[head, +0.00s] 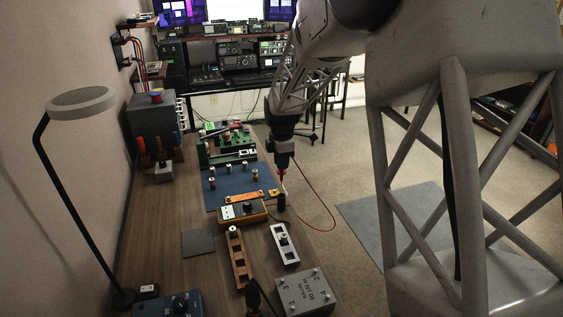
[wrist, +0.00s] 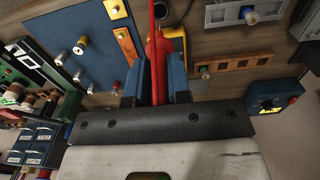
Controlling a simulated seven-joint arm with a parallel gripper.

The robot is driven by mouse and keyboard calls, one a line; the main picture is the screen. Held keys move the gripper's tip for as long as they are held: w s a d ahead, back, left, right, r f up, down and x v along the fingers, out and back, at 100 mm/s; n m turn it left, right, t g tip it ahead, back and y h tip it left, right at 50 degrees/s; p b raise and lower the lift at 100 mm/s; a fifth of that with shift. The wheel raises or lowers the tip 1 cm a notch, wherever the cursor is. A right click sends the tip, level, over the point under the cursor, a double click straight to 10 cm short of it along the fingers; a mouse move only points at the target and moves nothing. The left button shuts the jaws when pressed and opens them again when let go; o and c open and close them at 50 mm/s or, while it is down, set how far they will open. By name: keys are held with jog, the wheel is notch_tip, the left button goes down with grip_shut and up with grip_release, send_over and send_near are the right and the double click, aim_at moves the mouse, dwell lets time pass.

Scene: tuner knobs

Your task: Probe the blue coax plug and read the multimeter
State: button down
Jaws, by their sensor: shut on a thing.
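My gripper (head: 283,170) hangs over the right edge of the bench area and is shut on a red probe (wrist: 158,50). A red lead (head: 328,205) loops from the probe. The yellow-orange multimeter (head: 243,212) lies on the bench, below and left of the gripper; part of it shows behind the probe in the wrist view (wrist: 177,33). Its reading is too small to make out. A blue mat (head: 222,194) holds several upright metallic plugs, including one in the wrist view (wrist: 82,46). I cannot tell which is the blue coax plug.
A black cylinder (head: 281,202) stands right of the multimeter. Nearer are a brown slotted bar (head: 238,260), a white slotted bar (head: 285,244) and a grey box (head: 304,292). Green boards (head: 230,150) lie farther back. A desk lamp (head: 80,102) stands at the left.

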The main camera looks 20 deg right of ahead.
jog(key=s+a, duration=0.2)
jog(key=s, duration=0.6)
jog(key=s+a+r, duration=0.1)
jog(key=s+a, duration=0.1)
jog(key=s, duration=0.6)
jog(key=shift+s+a, duration=0.25)
jog(key=shift+f, duration=0.15)
jog(key=shift+f, duration=2.5)
jog(key=shift+f, duration=0.4)
dwell(1.0)
jog(key=shift+r, duration=0.1)
jog(key=shift+r, duration=2.45)
